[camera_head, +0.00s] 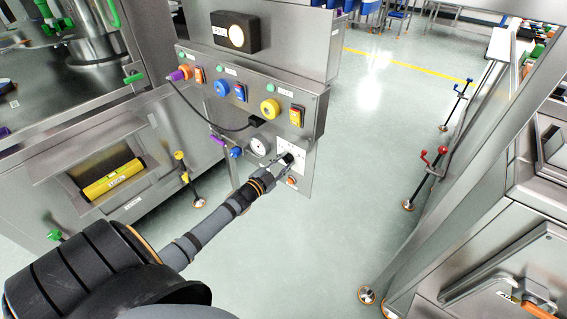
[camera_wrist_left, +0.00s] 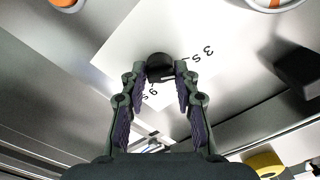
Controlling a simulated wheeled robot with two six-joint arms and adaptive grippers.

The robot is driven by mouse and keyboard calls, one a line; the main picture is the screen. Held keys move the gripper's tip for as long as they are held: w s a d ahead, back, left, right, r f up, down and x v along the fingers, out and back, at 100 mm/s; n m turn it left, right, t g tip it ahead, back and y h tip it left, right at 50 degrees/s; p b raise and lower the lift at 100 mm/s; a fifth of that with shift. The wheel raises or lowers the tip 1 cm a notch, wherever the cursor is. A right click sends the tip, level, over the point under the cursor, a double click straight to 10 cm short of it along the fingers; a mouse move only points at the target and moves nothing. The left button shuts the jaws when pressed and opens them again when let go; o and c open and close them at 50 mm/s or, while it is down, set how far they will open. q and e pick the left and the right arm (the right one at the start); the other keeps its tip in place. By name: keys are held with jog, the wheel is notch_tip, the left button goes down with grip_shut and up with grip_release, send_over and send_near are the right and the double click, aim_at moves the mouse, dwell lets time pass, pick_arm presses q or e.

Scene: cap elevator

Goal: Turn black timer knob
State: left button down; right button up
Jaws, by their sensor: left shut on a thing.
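The black timer knob (camera_head: 288,158) sits on a white dial plate (camera_head: 292,146) low on the right part of the steel control panel. My left gripper (camera_head: 281,164) reaches it from the lower left. In the left wrist view the round black knob (camera_wrist_left: 160,66) lies between the fingertips, and my left gripper (camera_wrist_left: 161,78) is shut on it. Printed marks such as "3 s" show on the white plate (camera_wrist_left: 125,50) around the knob. The fingers hide part of the dial. My right gripper is out of view.
A round gauge (camera_head: 259,146) is just left of the dial, and an orange button (camera_head: 291,181) is below it. Open floor (camera_head: 370,140) lies to the right.

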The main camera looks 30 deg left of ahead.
pick_arm(q)
jog(key=shift+m, duration=0.3)
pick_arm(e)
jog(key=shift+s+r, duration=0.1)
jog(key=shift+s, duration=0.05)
pick_arm(q)
jog(key=m+p, duration=0.1)
jog(key=m, duration=0.2)
jog(key=shift+m+p, duration=0.35)
jog(key=shift+m, duration=0.05)
jog(key=m+p, duration=0.1)
jog(key=m, duration=1.8)
jog(key=shift+f, duration=0.15)
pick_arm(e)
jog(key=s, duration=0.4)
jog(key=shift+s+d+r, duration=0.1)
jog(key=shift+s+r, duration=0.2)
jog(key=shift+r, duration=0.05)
pick_arm(q)
jog(key=shift+m, duration=0.4)
